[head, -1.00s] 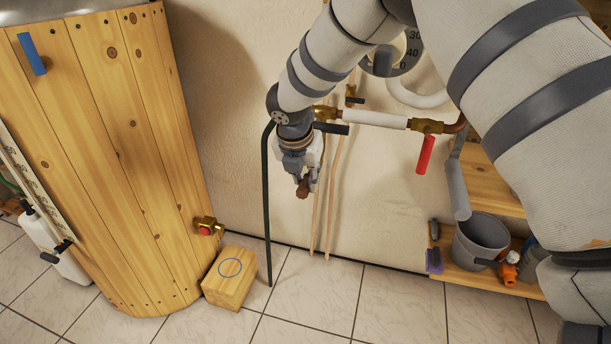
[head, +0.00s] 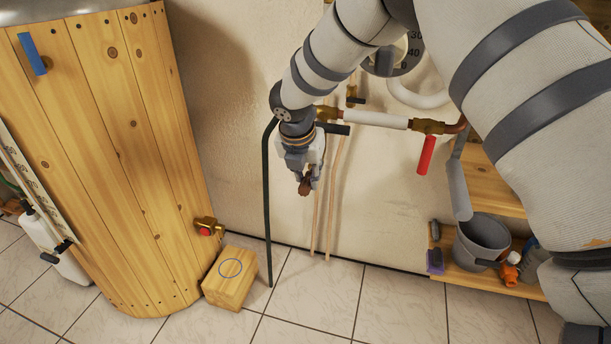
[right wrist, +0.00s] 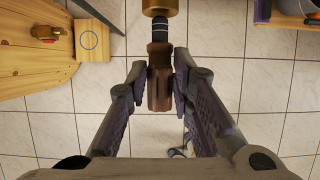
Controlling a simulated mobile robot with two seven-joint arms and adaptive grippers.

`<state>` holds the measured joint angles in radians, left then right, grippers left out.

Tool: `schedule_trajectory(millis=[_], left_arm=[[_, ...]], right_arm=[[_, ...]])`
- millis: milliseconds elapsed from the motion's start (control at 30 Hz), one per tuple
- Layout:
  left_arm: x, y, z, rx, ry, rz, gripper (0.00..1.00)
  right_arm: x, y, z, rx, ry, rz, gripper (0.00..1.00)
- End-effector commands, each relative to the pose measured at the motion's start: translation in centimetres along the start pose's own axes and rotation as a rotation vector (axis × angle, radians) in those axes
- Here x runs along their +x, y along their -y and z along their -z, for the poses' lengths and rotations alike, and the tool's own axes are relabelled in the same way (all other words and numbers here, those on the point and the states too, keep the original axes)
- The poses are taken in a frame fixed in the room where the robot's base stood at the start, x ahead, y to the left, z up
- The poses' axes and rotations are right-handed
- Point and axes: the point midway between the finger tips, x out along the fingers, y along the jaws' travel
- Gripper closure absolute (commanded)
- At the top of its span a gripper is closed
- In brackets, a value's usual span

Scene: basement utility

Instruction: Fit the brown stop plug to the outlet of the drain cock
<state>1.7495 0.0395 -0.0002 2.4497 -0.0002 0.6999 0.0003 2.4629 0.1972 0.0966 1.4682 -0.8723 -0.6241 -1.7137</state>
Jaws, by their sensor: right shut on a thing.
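The brown stop plug (right wrist: 160,88) is ribbed, with a dark ringed stem, and sits between the two fingers of my right gripper (right wrist: 160,70). My right gripper (head: 306,178) is shut on it; in the head view the plug (head: 304,188) shows small and brown at the fingertips. In the right wrist view the stem points up to a brass cylindrical end (right wrist: 163,6), cut off by the top edge, which looks like the drain cock's outlet. Stem and brass meet in the picture; I cannot tell whether the stem is inside. In the head view my wrist hides this area. My left gripper is out of view.
A wood-clad tank (head: 95,150) stands left, with a red-centred brass fitting (head: 207,227). A wooden block (head: 230,278) with a blue ring lies beside it. A dark hose (head: 267,200) hangs left of my gripper. A shelf with a grey bucket (head: 482,243) stands right.

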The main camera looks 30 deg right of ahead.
Motion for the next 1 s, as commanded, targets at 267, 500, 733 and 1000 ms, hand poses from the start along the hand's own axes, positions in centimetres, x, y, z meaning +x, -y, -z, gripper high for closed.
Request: schedule_trajectory(millis=[267, 500, 733, 1000], left_arm=[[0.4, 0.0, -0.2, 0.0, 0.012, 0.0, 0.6], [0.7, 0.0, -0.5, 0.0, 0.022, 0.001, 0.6], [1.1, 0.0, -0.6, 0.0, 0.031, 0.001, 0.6], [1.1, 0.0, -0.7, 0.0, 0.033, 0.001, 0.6]], right_arm=[[0.4, 0.0, -0.8, 0.001, -0.001, 0.0, 1.0], [0.7, 0.0, -1.4, 0.001, 0.0, 0.0, 1.0], [1.0, 0.0, -2.1, 0.001, 0.0, 0.001, 1.0], [0.9, 0.0, -2.4, 0.0, 0.001, -0.001, 0.55]])
